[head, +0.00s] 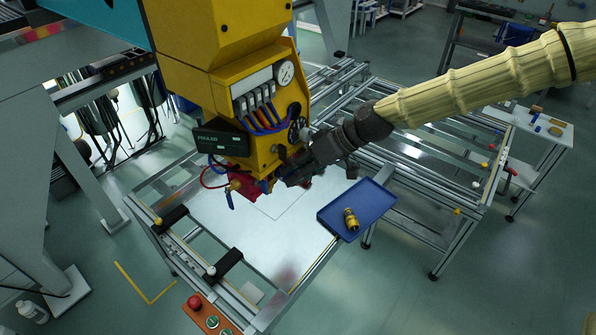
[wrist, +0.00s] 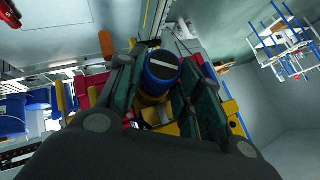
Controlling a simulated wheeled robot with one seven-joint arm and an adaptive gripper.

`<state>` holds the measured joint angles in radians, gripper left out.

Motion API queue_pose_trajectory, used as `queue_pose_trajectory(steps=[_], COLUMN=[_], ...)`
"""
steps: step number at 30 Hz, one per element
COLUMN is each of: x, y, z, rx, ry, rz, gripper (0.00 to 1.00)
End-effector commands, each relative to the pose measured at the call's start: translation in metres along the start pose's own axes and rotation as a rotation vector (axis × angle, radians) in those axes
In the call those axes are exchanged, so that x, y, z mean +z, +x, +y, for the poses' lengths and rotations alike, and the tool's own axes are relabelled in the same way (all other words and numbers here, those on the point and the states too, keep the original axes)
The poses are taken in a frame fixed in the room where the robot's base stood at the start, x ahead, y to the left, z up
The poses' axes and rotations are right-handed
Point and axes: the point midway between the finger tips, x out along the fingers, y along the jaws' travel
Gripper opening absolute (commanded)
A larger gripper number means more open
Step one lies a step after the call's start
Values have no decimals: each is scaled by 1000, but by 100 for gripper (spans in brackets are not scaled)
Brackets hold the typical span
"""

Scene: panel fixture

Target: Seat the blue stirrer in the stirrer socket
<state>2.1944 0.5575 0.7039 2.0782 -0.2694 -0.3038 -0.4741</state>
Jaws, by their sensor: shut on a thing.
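My gripper (head: 285,178) is at the lower front of the yellow machine (head: 222,85), above the white panel. In the wrist view its green-padded fingers (wrist: 160,92) are shut on the blue stirrer (wrist: 161,66), a round blue piece with a white stripe across its end. Something yellow shows just below it between the fingers. In the head view the stirrer is mostly hidden by my gripper and the machine. I cannot make out the stirrer socket, nor whether the stirrer touches it.
A blue tray (head: 375,197) holding a yellow and dark fitting (head: 350,219) sits right of the white panel (head: 215,210). A red part (head: 240,182) and hoses hang close to my gripper. Black clamps (head: 223,264) and a button box (head: 208,317) line the front-left edge.

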Motion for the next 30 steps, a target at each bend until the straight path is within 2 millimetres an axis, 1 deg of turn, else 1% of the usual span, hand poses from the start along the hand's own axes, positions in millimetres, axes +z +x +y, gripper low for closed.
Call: queue_pose_trajectory(steps=[2,30], x=[0,25], y=[-2,-19], z=[-1,0], rx=[1,1], ry=[-2,1], rz=[3,1], gripper=[6,6])
